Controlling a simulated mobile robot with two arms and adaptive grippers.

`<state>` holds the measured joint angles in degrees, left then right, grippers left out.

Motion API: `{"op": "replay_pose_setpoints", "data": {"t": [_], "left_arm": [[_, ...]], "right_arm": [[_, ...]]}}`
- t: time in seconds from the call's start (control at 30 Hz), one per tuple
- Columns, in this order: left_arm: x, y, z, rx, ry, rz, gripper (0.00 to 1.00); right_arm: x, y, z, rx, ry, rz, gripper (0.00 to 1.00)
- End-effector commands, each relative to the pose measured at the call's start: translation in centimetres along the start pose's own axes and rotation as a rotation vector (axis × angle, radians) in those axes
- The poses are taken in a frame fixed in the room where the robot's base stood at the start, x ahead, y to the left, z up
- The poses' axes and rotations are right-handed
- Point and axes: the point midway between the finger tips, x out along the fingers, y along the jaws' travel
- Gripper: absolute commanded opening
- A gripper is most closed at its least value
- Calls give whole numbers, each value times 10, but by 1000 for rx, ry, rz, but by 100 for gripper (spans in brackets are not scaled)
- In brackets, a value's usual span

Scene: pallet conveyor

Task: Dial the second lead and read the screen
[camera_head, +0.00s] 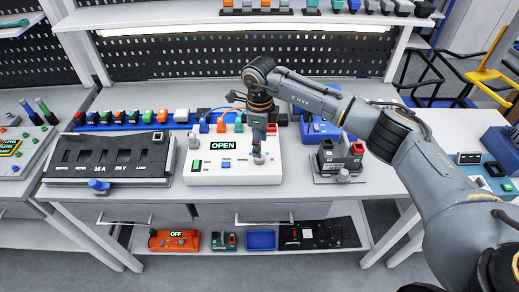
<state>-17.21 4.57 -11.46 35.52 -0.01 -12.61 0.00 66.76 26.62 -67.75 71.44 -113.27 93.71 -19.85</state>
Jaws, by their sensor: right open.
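A white tester box (215,178) stands on the middle of the bench. Its small black screen (222,145) reads OPEN in pale letters. Blue, orange and green pieces (221,126) stand in a row along its back edge, and a green button (197,165) is at its front left. My right gripper (257,152) points down over the right part of the box, just above or at a grey knob (259,159). The gripper hides part of that area, and I cannot tell whether it touches the knob. My left gripper is not in view.
A black panel box (110,155) with sockets stands to the left. The lower shelf holds an orange device (174,240) reading OFF.

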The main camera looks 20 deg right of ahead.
Motion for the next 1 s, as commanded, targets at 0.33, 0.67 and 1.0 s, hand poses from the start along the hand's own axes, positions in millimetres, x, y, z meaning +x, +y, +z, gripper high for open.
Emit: {"op": "replay_pose_setpoints", "data": {"t": [0.33, 0.67, 1.0], "left_arm": [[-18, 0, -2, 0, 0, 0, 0], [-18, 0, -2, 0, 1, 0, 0], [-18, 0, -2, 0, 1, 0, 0]], "right_arm": [[49, 1, 1, -1, -1, 1, 53], [55, 0, 1, -1, -3, 0, 53], [55, 0, 1, -1, -3, 0, 0]]}}
